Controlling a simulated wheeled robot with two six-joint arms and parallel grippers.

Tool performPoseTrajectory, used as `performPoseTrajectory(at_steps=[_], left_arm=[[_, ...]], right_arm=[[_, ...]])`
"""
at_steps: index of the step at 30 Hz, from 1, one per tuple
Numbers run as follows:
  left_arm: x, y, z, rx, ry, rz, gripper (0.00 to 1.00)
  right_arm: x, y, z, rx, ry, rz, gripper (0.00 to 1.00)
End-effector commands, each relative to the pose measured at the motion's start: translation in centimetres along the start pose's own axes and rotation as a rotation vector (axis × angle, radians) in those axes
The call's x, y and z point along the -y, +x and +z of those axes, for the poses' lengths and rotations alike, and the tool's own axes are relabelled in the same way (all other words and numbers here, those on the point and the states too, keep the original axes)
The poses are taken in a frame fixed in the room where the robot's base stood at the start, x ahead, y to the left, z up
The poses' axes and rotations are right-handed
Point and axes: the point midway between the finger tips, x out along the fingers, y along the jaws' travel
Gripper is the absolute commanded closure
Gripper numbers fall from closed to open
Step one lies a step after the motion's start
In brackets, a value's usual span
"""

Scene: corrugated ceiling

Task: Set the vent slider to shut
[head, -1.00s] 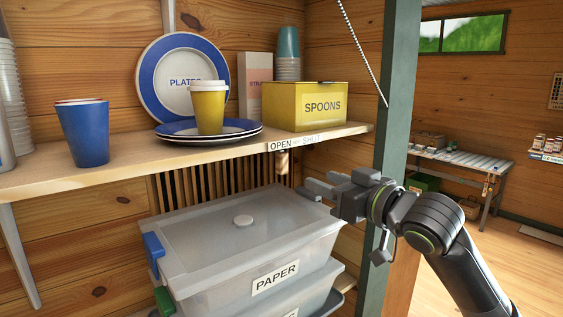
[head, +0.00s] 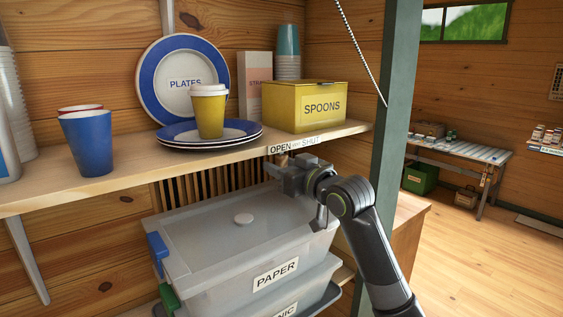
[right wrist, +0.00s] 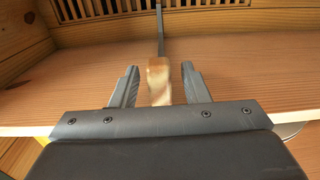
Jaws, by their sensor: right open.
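The vent slider's wooden knob (right wrist: 158,80) hangs on a dark metal stem in the right wrist view. My right gripper (head: 274,170) is open below the shelf edge, with one finger on each side of the knob and a gap to each. In the head view the gripper hides most of the knob, which is at the OPEN end of the OPEN–SHUT label (head: 294,144). The dark vent slats (head: 215,180) show under the shelf, with open gaps between them. They also show in the right wrist view (right wrist: 150,8). My left gripper is not in view.
The shelf (head: 115,185) above holds cups, plates and a yellow spoons box (head: 305,105). A lidded paper bin (head: 225,240) stands close below the gripper. A green post (head: 393,120) rises to the right of the arm.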

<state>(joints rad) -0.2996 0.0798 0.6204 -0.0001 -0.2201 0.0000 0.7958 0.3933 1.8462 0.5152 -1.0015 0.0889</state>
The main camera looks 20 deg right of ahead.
Motion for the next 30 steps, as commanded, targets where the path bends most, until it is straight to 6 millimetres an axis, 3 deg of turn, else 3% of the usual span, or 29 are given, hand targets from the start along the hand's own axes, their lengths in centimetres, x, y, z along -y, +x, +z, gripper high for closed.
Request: performPoseTrajectory(at_steps=[10,20,26,30], left_arm=[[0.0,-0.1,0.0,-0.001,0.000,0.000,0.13],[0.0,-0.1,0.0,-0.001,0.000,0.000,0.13],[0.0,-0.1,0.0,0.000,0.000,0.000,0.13],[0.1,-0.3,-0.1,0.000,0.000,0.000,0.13]], right_arm=[[0.0,0.3,0.0,0.000,-0.001,0.000,0.58],[0.0,0.3,0.0,0.000,0.000,0.000,1.00],[0.0,0.3,0.0,0.000,0.000,0.000,1.00],[-1.4,0.3,0.0,0.003,-0.003,0.004,1.00]])
